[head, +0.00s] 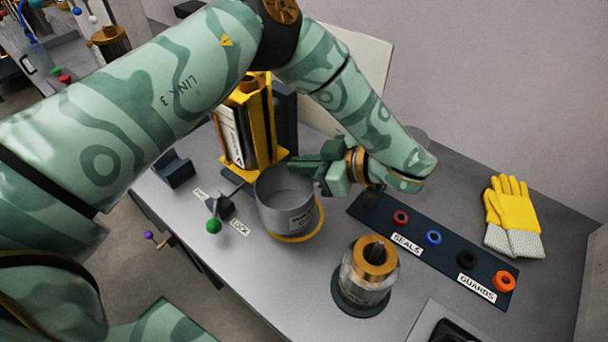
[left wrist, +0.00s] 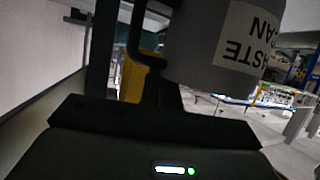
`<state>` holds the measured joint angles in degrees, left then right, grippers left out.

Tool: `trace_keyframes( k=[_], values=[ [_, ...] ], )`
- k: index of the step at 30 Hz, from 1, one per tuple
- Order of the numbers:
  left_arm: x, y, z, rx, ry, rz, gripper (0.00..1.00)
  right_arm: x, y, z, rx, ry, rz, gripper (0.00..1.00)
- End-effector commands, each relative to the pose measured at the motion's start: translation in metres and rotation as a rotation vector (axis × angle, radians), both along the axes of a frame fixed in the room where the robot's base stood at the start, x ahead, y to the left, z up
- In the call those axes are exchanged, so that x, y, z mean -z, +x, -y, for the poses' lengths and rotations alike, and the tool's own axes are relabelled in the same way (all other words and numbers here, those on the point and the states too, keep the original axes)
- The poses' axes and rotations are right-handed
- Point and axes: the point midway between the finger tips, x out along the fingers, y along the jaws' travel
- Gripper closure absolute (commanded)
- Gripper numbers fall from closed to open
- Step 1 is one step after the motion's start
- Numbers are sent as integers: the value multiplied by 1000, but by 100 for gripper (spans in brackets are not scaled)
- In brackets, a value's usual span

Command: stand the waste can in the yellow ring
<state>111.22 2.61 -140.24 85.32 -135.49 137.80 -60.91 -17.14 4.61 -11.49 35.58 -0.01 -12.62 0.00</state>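The grey waste can (head: 284,207) stands upright over the yellow ring (head: 300,238) in the head view. The ring shows along the can's front and right; I cannot tell whether the can's base touches the table. My left gripper (head: 318,170) is at the can's right rim, its fingers apart. In the left wrist view, the can (left wrist: 205,50) with its upside-down label fills the upper right. Its dark handle (left wrist: 133,42) shows between my dark fingers, with a gap beside the left one. My right gripper is out of view.
A metal part with a copper-coloured top (head: 366,275) stands in front right of the can. A dark strip (head: 450,247) holds coloured seals and guards. Yellow gloves (head: 512,215) lie at the right. A yellow-framed pump (head: 250,125) stands behind the can, and a green-knobbed lever (head: 214,226) is left of it.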

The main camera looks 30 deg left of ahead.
Motion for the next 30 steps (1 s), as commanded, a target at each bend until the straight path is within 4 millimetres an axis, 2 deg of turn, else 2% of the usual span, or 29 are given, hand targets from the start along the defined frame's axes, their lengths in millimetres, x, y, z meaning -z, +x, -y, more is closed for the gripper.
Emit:
trace_keyframes(
  k=[3, 6, 16, 18, 19, 28, 30],
  values=[
    [23, 0, 0, -1, -1, -7, 100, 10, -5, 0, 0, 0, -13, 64],
    [33, -1, 0, -1, -1, -5, 100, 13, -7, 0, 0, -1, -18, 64],
    [33, -1, 0, 0, 1, -2, 100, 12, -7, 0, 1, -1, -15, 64],
    [33, -1, 0, 0, 1, -1, 77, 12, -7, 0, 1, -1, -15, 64],
    [33, -1, 0, 0, 1, -1, 74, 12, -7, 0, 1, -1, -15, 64],
    [30, 0, 0, -1, 0, 0, 74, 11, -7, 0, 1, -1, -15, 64],
    [27, 0, 6, 3, 1, 0, 74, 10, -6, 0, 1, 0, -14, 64]
  ],
)
